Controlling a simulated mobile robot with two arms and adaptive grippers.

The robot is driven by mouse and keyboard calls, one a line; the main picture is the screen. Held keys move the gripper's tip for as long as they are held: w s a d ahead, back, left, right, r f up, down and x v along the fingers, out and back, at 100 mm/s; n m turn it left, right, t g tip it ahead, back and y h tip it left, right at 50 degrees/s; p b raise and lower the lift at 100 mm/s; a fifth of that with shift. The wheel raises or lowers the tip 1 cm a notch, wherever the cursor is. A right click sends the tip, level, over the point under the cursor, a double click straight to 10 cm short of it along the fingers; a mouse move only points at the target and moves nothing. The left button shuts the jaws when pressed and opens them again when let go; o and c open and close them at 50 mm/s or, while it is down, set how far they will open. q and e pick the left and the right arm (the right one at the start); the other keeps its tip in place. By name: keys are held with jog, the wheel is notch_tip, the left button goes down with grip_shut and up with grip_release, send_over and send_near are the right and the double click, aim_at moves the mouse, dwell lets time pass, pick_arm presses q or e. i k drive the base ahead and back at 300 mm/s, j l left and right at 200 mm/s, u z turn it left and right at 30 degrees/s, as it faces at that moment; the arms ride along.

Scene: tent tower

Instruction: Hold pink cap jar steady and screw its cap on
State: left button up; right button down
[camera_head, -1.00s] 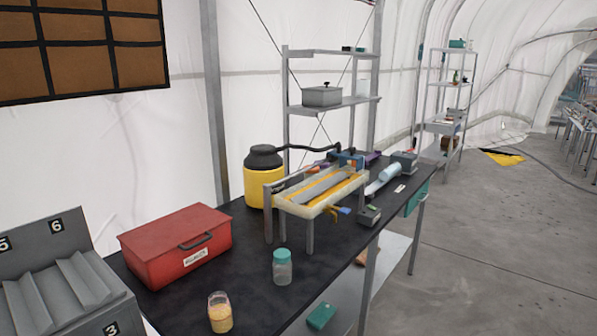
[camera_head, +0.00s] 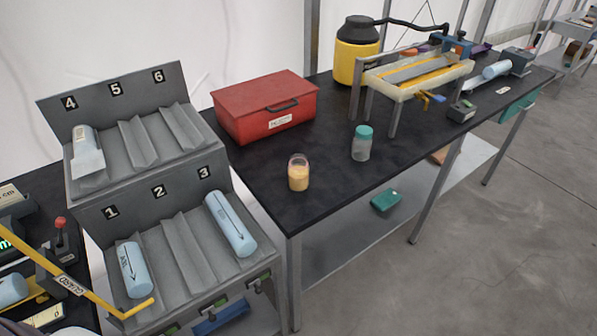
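A small clear jar (camera_head: 298,173) with pale orange contents stands upright on the black bench top near its front left corner. I cannot make out a pink cap on it or lying near it. A second clear jar (camera_head: 361,148) with a teal cap (camera_head: 364,131) stands upright to its right and slightly farther back. The two jars stand apart. Neither of my grippers shows in the head view.
A red box (camera_head: 265,108) sits behind the jars. A yellow container (camera_head: 356,65) and a tray stand (camera_head: 405,91) are farther right. A grey numbered rack (camera_head: 165,215) holding light blue cylinders stands left. Bare bench surrounds the jars. Open floor lies right.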

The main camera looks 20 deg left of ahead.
aim_at(297, 168)
jog(key=i+l+u, duration=0.1)
jog(key=l, duration=0.35)
jog(key=i+l+u, duration=0.15)
jog(key=l, duration=0.25)
jog(key=i+l, duration=0.15)
jog(key=l, duration=0.2)
jog(key=i+l+u, duration=0.1)
jog(key=l, duration=0.3)
jog(key=i+l+u, duration=0.1)
jog(key=l, duration=0.25)
jog(key=i+l, duration=0.25)
jog(key=l, duration=0.15)
jog(key=i+l+u, duration=0.1)
jog(key=l, duration=0.3)
jog(key=i+l, duration=0.15)
jog(key=l, duration=0.2)
jog(key=u, duration=0.05)
